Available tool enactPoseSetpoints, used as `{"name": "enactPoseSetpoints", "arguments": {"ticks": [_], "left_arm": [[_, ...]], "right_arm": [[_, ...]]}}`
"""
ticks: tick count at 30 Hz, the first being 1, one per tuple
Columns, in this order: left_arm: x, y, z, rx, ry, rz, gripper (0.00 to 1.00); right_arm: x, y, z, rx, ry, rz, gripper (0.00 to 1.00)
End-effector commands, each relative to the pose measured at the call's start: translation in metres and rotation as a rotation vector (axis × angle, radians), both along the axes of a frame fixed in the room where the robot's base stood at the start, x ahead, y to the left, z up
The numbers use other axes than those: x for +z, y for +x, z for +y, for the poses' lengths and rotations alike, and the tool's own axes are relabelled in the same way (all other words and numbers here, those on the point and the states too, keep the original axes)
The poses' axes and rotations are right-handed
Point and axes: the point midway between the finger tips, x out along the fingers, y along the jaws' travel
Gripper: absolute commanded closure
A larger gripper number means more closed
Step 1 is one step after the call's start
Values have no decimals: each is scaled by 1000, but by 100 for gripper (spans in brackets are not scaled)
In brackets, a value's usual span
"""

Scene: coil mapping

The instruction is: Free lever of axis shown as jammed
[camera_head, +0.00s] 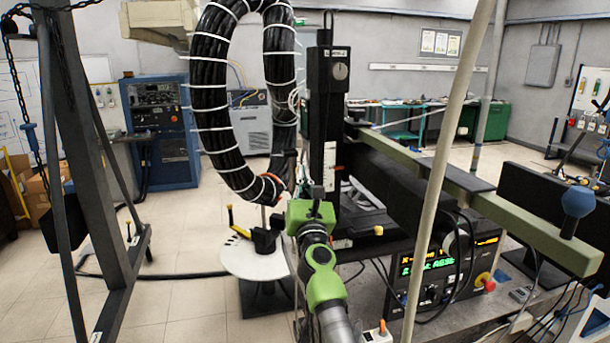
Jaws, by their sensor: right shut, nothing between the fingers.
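A control box (445,272) with a lit green and orange display stands on the bench at lower right. Its text is too small to read surely, and cables partly cover its front. A lever with a yellow handle (238,222) rises from a black block (265,240) on a round white plate. A blue-knobbed lever (578,202) stands on the right end of a green beam (540,235). My right gripper (317,194) is shut and empty in front of the tall black column (328,120). Its fingertips are small against the dark column, and contact cannot be told. My left gripper is not in view.
A thick black cable bundle (208,100) arches down left of the column. A pale slanted pole (445,160) crosses the view in front of the bench. A dark steel frame (85,150) stands at left. Tiled floor (175,265) is open between the frame and the plate.

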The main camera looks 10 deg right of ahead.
Motion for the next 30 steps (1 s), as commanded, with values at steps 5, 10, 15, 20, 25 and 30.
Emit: {"name": "enactPoseSetpoints", "arguments": {"ticks": [5, 10, 15, 20, 25, 30], "left_arm": [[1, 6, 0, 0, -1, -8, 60], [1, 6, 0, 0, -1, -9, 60], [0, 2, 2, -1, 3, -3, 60], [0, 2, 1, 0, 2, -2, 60], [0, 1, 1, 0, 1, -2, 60], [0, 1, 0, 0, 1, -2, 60]], "right_arm": [[1, 1, -1, -1, -1, 0, 100], [1, 1, -1, -1, 0, 0, 100], [0, 0, -1, 0, 1, 1, 100], [-4, -8, 2, 3, 4, 3, 100], [-10, -24, 3, 2, 6, 1, 100], [-22, -56, 6, 0, -3, 1, 100]]}}
